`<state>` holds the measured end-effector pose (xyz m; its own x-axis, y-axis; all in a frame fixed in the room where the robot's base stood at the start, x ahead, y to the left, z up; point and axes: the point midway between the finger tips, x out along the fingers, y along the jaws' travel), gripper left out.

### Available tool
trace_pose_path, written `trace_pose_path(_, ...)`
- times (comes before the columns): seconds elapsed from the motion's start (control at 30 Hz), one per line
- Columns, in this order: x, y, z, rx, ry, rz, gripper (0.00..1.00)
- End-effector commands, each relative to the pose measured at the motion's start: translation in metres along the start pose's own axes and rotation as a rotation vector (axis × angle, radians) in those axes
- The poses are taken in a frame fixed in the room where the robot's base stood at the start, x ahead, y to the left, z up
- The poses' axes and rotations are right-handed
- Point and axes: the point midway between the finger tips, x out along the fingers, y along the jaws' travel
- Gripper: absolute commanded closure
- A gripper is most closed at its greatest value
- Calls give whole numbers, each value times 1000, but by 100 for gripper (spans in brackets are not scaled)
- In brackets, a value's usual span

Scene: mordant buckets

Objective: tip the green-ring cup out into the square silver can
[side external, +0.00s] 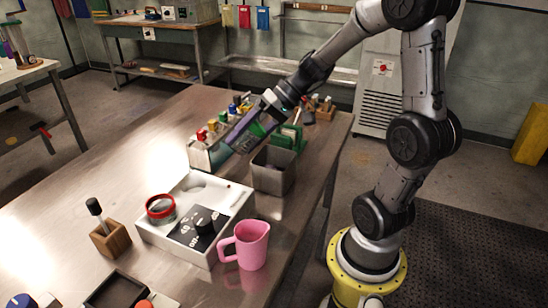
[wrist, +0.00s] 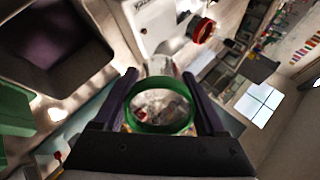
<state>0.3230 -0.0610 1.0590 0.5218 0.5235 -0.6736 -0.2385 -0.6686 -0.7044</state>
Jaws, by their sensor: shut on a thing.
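My gripper (side external: 232,141) slants down to the left, above the table and just left of the square silver can. In the wrist view its two dark fingers (wrist: 159,78) are closed on the green-ring cup (wrist: 160,128), one on each side. The cup's green ring faces the wrist camera and its clear body extends beyond; pale and reddish shapes show through it, and I cannot tell whether these are contents. The square silver can (side external: 268,181) stands upright with its open top up. The can also shows at the upper left of the wrist view (wrist: 92,72), with a dark inside.
A white tray (side external: 148,233) with a red-ring cup (side external: 160,207) and a black dial panel stands in front. A pink mug (side external: 251,246) and a wooden block with a brush (side external: 110,240) stand nearby. Coloured bottles and green racks (side external: 291,136) crowd behind the can.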

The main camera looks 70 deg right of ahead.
Motion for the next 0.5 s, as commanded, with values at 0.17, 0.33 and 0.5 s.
trace_pose_path(0.17, 1, 1, 0, 1, 8, -24, 92)
trace_pose_path(0.33, 2, 1, 0, 2, 17, -46, 92)
trace_pose_path(0.5, 3, 2, 1, 2, 22, -68, 92)
